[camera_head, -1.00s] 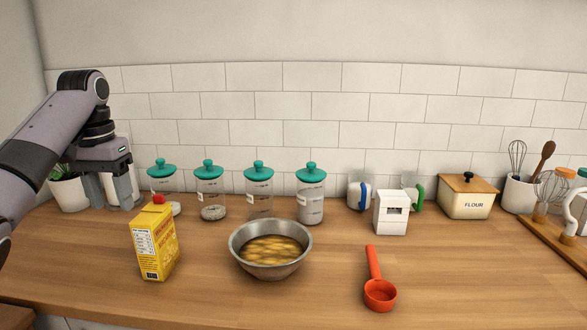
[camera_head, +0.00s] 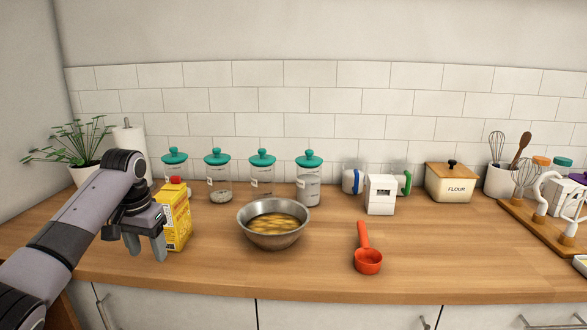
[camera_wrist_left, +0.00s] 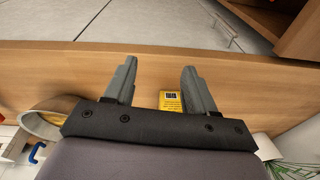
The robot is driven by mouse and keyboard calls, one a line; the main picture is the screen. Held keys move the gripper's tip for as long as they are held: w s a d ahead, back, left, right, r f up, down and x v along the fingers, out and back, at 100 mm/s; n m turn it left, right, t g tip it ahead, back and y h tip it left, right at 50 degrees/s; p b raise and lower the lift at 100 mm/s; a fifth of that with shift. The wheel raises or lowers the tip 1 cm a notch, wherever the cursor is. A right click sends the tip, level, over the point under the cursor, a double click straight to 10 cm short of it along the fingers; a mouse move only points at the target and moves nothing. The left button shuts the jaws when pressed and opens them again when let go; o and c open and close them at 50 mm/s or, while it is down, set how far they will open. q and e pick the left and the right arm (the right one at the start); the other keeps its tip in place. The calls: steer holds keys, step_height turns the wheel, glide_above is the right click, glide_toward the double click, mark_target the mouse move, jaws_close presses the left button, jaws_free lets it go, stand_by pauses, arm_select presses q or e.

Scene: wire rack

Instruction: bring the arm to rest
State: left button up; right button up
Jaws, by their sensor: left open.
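My left gripper (camera_head: 146,249) is open and empty, fingers pointing down over the left part of the counter. In the head view it is in front of and left of a yellow carton (camera_head: 178,226) with a red cap, and partly covers it. In the left wrist view the two fingers (camera_wrist_left: 156,85) are spread apart with nothing between them. The carton (camera_wrist_left: 171,101) shows just beyond the finger bases, mostly hidden by the gripper body. Whether the gripper touches the carton I cannot tell. My right gripper is in neither view.
A metal bowl (camera_head: 246,230) of yellow contents stands right of the carton. A red scoop (camera_head: 367,262) lies further right. Teal-lidded jars (camera_head: 308,187), a white box (camera_head: 380,196) and a flour bin (camera_head: 450,187) line the back. A potted plant (camera_head: 82,142) stands back left. The front middle counter is clear.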

arm_select(q)
steer(key=s+d+f+m+t, duration=0.1)
steer(key=s+d+f, duration=0.15)
steer(key=f, duration=0.55)
steer(key=s+d+f+t+h, duration=0.1)
steer(key=s+d+f, duration=0.15)
steer(key=f, duration=0.55)
steer(key=s+d+f+m+t, duration=0.1)
steer(key=s+d+f, duration=0.15)
steer(key=f, duration=0.55)
steer(key=s+d+f+t+h, duration=0.1)
steer(key=s+d+f+t, duration=0.25)
steer(key=s+f, duration=0.55)
steer(key=s+r+n+t, duration=0.1)
steer(key=s+r, duration=0.3)
steer(key=s, duration=1.3)
steer(key=shift+s+a+r+t+h, duration=0.2)
steer(key=shift+a+r+t+h, duration=0.15)
steer(key=shift+t, duration=0.4)
